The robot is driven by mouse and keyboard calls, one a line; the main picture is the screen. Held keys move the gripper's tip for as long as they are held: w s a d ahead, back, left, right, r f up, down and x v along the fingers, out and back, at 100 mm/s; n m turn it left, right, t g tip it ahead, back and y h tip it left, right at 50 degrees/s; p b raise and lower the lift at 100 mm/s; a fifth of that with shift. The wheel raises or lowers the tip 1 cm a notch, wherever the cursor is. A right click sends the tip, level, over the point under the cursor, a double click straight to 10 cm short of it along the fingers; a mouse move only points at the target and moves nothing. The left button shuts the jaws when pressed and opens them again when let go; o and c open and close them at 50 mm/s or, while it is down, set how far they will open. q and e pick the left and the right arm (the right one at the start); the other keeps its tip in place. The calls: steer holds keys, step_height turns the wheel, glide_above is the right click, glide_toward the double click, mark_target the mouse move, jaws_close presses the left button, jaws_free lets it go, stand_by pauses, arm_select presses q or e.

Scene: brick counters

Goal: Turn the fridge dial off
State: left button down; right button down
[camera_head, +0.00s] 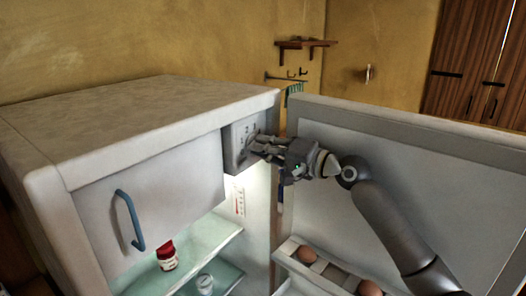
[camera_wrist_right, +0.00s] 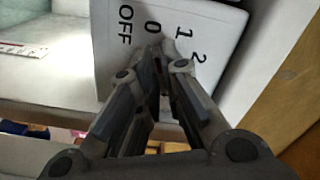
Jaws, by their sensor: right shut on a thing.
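The open fridge (camera_head: 140,105) stands at the left of the head view, its door (camera_head: 400,175) swung open to the right. The fridge dial panel (camera_head: 243,133) is a pale box inside, at the upper right of the opening. In the right wrist view the panel (camera_wrist_right: 205,40) carries the marks OFF, 0, 1 and 2. My right gripper (camera_head: 260,146) reaches the panel from the right. In the right wrist view its fingers (camera_wrist_right: 168,62) are closed together at the panel, just under the 0 and 1, shut on the dial, which the fingers hide. My left gripper is not in view.
A freezer flap with a blue handle (camera_head: 131,222) is left of the panel. Below are glass shelves with a red jar (camera_head: 167,258) and a small container (camera_head: 205,284). A door rack (camera_head: 318,267) holds eggs. My right arm passes in front of the open door.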

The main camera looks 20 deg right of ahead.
steer(key=shift+f, duration=0.2)
steer(key=c, duration=1.6)
jaws_free()
steer(key=shift+r, duration=0.1)
steer(key=v, duration=1.2)
